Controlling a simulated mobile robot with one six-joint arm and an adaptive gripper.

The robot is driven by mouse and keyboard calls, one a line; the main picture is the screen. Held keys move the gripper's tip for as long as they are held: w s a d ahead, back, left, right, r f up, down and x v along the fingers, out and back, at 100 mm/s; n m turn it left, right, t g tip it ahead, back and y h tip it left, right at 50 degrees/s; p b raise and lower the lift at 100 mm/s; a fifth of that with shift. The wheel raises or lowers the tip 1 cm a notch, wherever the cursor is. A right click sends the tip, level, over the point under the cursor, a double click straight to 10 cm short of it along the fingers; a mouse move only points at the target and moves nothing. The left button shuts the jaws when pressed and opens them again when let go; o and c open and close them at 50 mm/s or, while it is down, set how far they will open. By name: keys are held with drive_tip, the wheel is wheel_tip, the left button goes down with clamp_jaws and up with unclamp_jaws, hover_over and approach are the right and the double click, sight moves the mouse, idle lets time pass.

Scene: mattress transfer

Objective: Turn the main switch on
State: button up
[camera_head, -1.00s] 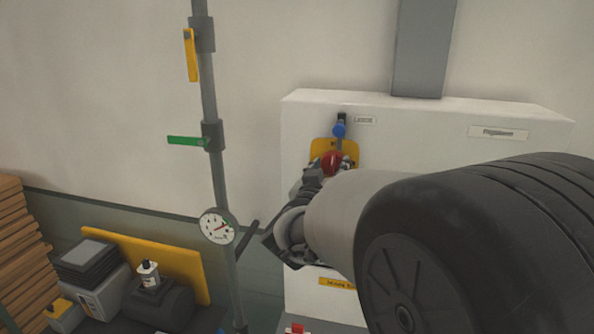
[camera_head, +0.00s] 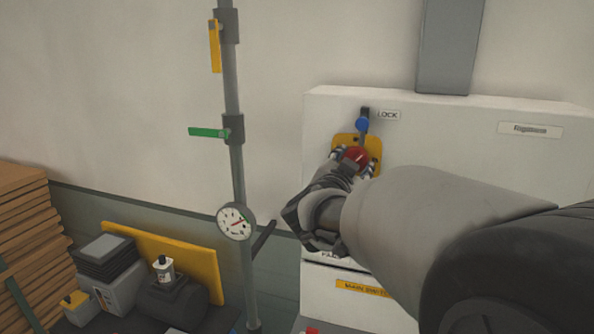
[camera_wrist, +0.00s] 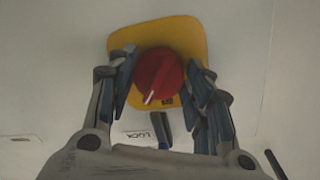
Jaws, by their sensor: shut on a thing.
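The main switch is a red round knob (camera_wrist: 158,76) on a yellow plate (camera_wrist: 185,32), mounted on a white cabinet (camera_head: 450,140). My gripper (camera_wrist: 160,90) faces the plate, with one finger on each side of the knob. It is shut on the red knob; a small gap seems to show at the left finger in the wrist view. The knob (camera_head: 355,158) shows partly in the head view, with my gripper (camera_head: 352,165) in front of it. A blue-ended lock lever (camera_head: 362,124) sits just above the plate, beside a "LOCK" label (camera_head: 388,115).
A grey pipe (camera_head: 240,185) with a yellow handle (camera_head: 215,46), a green handle (camera_head: 208,132) and a round gauge (camera_head: 236,222) stands left of the cabinet. A compressor-like machine (camera_head: 172,300) and stacked planks (camera_head: 25,225) are at lower left. Bare wall lies between pipe and cabinet.

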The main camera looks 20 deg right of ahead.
drive_tip(key=shift+r+m+y+b, duration=0.15)
drive_tip(key=shift+m+y+b, duration=0.35)
drive_tip(key=shift+m+b, duration=1.95)
drive_tip(key=shift+m+p, duration=0.8)
drive_tip(key=shift+m, duration=0.25)
drive_tip(key=o, duration=1)
drive_tip(key=shift+o, duration=0.2)
drive_tip(key=v, duration=1.2)
drive_tip(key=shift+o, duration=0.2)
